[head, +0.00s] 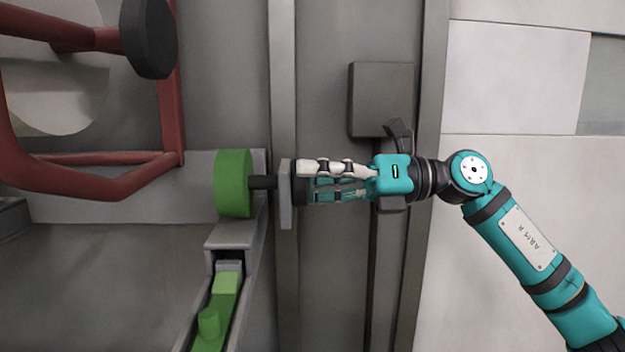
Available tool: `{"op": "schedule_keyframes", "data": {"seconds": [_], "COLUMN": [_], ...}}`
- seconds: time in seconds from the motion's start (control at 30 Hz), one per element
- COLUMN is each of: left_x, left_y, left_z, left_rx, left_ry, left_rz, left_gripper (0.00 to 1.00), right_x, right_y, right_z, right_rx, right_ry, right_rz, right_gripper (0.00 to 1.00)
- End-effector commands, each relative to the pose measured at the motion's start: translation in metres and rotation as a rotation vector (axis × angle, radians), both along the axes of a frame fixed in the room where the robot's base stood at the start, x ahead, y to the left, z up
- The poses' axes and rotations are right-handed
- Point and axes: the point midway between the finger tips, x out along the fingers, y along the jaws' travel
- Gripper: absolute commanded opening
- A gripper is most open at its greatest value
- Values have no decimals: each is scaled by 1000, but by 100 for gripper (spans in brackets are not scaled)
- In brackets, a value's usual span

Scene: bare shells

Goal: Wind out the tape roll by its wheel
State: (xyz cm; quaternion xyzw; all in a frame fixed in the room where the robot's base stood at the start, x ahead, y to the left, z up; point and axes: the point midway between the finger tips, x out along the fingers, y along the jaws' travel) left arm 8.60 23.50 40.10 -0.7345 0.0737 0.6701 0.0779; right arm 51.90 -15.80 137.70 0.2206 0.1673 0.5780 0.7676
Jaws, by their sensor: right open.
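A thick green disc (233,183), seemingly the tape roll, stands at a grey housing left of centre. A dark shaft (262,183) runs from it to an upright grey plate (286,196). A dark round part, perhaps the wheel, sits at the plate's right face, mostly hidden by my fingers. A green strip with a raised peg (209,323) lies in the grey channel below the disc. My right gripper (308,182) comes in from the right, open, its fingers pointing left at this dark part. I cannot tell whether they touch it. My left gripper is out of view.
Red tubing (100,185) with a black disc (149,38) fills the upper left. A dark grey box (381,98) is on the wall above my right gripper. Grey upright posts stand behind. Pale wall panels (515,75) are at right.

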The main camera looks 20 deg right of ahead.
Motion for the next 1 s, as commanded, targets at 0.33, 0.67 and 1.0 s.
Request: {"op": "schedule_keyframes", "data": {"seconds": [0.33,0.67,1.0], "left_x": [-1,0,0], "left_y": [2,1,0], "left_z": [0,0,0], "left_rx": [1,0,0], "left_ry": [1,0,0], "left_rz": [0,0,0], "left_gripper": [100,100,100], "right_x": [-3,-22,-33], "right_y": [-17,-82,-115], "right_z": [0,-1,0], "right_rx": [1,0,1], "right_ry": [2,3,1], "right_rz": [-4,-4,-1], "right_gripper": [84,84,84]}}
